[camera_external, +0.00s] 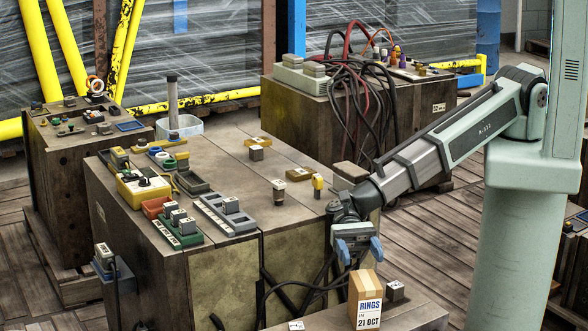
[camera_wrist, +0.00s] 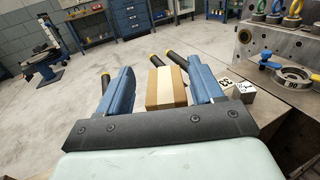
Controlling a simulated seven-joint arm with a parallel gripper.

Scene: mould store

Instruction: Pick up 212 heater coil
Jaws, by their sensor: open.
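I cannot make out a thing marked 212 or tell which thing is the heater coil. A flat ring (camera_wrist: 292,76) with blue and yellow parts lies at the right in the wrist view.
A small metal cube (camera_external: 395,291) stands right of the carton. Trays and connectors, including a yellow box (camera_external: 146,188) and a grey tray (camera_external: 228,213), crowd the block's left side. Looped cables (camera_external: 357,85) hang over the block behind. Black hoses run under the gripper.

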